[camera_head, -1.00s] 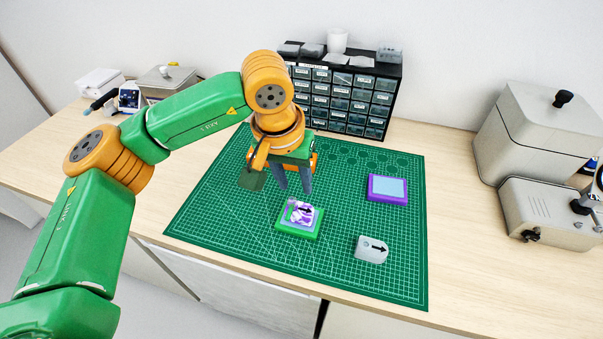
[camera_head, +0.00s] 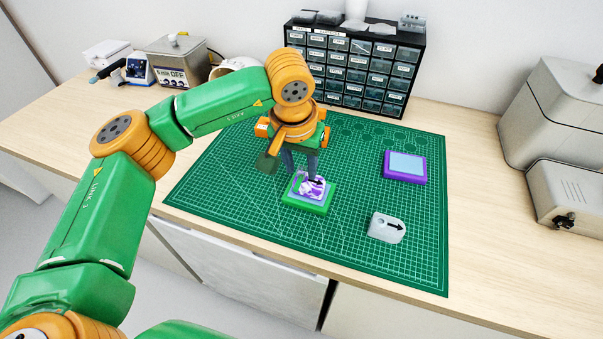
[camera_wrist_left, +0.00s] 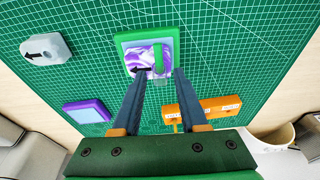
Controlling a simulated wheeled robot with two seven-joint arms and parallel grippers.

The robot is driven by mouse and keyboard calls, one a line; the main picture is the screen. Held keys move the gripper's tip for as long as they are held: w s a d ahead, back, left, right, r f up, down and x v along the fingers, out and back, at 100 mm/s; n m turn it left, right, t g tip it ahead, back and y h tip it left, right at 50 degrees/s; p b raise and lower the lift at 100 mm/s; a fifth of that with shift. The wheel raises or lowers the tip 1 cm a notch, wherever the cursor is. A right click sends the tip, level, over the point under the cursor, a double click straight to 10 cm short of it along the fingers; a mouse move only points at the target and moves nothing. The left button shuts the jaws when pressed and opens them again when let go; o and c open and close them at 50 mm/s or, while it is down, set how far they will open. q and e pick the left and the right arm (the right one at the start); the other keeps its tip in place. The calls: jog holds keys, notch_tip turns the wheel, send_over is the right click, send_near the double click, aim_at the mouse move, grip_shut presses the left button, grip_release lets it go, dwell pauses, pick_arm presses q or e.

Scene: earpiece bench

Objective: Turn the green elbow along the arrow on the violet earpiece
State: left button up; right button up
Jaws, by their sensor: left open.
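The violet and white marbled earpiece (camera_head: 312,190) sits on a green-rimmed holder (camera_head: 306,206) on the mat. It also shows in the left wrist view (camera_wrist_left: 138,56), with a black arrow across it. The green elbow (camera_wrist_left: 158,56) shows there as a short upright bar on the earpiece; in the head view I cannot make it out. My left gripper (camera_head: 301,174) points down just above the earpiece. In the left wrist view, its two open fingers (camera_wrist_left: 157,76) lie on either side of the elbow's near end, with a gap between them. My right gripper is not in view.
A grey block with a black arrow (camera_head: 381,228) lies right of the holder. A violet tray with a pale blue pad (camera_head: 405,178) lies farther back. A drawer cabinet (camera_head: 385,60) stands behind the green mat (camera_head: 350,265). Grey machines stand at the right.

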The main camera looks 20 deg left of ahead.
pick_arm(q)
jog(key=shift+w, duration=0.1)
grip_shut()
jog(key=n+y, duration=0.1)
jog(key=n, duration=0.4)
jog(key=shift+d, duration=0.2)
